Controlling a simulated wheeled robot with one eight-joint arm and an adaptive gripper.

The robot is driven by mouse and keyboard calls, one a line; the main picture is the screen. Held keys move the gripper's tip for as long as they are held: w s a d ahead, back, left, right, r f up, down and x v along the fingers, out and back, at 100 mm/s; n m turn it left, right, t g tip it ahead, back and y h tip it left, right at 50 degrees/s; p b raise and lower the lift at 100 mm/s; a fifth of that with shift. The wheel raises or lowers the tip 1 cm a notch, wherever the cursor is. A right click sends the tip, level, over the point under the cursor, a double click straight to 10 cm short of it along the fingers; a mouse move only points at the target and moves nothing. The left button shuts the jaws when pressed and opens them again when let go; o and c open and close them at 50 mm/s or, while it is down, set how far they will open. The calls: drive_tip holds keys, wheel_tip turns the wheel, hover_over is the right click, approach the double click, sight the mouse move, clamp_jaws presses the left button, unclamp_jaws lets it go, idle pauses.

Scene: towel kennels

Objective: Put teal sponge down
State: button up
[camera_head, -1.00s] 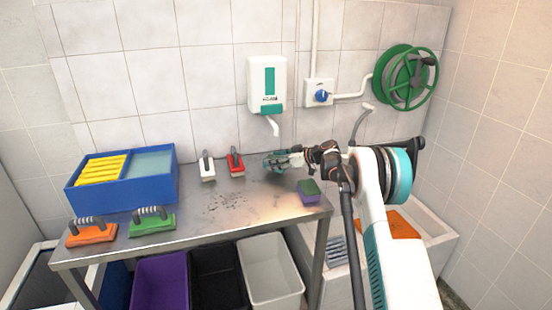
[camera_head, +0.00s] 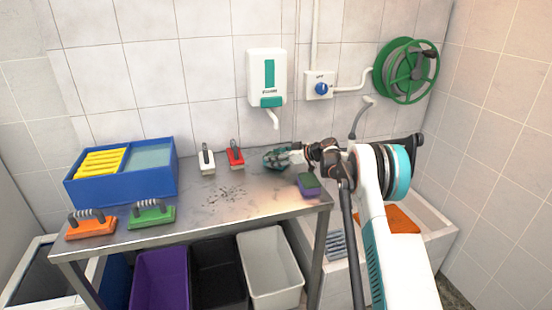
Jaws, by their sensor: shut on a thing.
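The teal sponge (camera_head: 272,161) is at the far right part of the metal table, below the wall dispenser. My gripper (camera_head: 284,157) reaches in from the right and is shut on it. The gripper's fingers partly cover the sponge. The sponge is at or just above the table top; I cannot tell whether it touches.
A green and purple sponge (camera_head: 308,186) lies near the table's right edge. A blue tray (camera_head: 120,197), orange brush (camera_head: 90,228) and green brush (camera_head: 152,216) are left.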

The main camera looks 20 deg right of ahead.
drive_tip(key=shift+s+a+f+b, duration=0.1)
drive_tip(key=shift+s+f+b, duration=0.15)
drive_tip(key=shift+f+b, duration=0.4)
idle(0.3)
drive_tip(key=o, duration=0.8)
drive_tip(key=shift+f, duration=0.15)
drive_tip(key=shift+s, duration=0.1)
drive_tip(key=v, duration=0.4)
drive_tip(key=r+v, duration=0.1)
drive_tip(key=v, duration=0.7)
drive_tip(key=shift+w+r+p, duration=0.3)
